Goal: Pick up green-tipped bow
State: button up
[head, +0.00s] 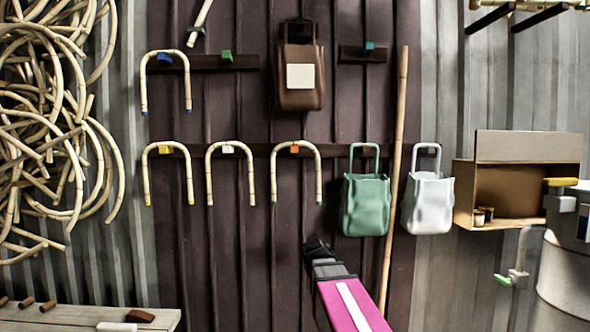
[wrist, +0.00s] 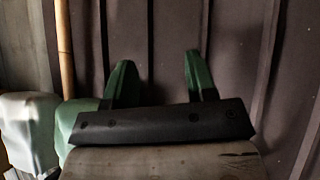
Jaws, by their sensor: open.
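A blue-tipped bow (head: 165,54) hangs on the upper rail. On the lower rail hang a bow at a yellow peg (head: 166,149), a bow at a white peg (head: 229,144) and a bow at an orange peg (head: 296,144). A tilted cane piece (head: 201,22) shows at the top edge, partly cut off, its tip colour unclear. A green peg (head: 226,56) is bare. My gripper (head: 317,247) is below the orange-peg bow. In the wrist view, my gripper's fingers (wrist: 156,58) are apart with nothing between them.
A green bag (head: 365,205) and a white bag (head: 428,203) hang right of my gripper, with a long pole (head: 396,150) between them. A brown bag (head: 301,82) hangs above. Tangled cane bows (head: 50,110) fill the left wall. A bench (head: 80,318) stands lower left.

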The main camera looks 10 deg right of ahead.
jog(key=w+r+t+h, duration=0.1)
jog(key=w+r+t, duration=0.25)
jog(key=r, duration=1.45)
jog(key=m+t, duration=0.1)
jog(key=t, duration=0.3)
send_near(318, 173)
jog(key=w, duration=0.2)
jog(key=shift+h, duration=0.4)
jog(key=x, duration=0.5)
jog(key=shift+w+d, duration=0.25)
jog(key=shift+w, duration=0.05)
jog(key=x, duration=0.5)
jog(key=shift+w+a, duration=0.1)
jog(key=shift+a, duration=0.05)
grip_shut()
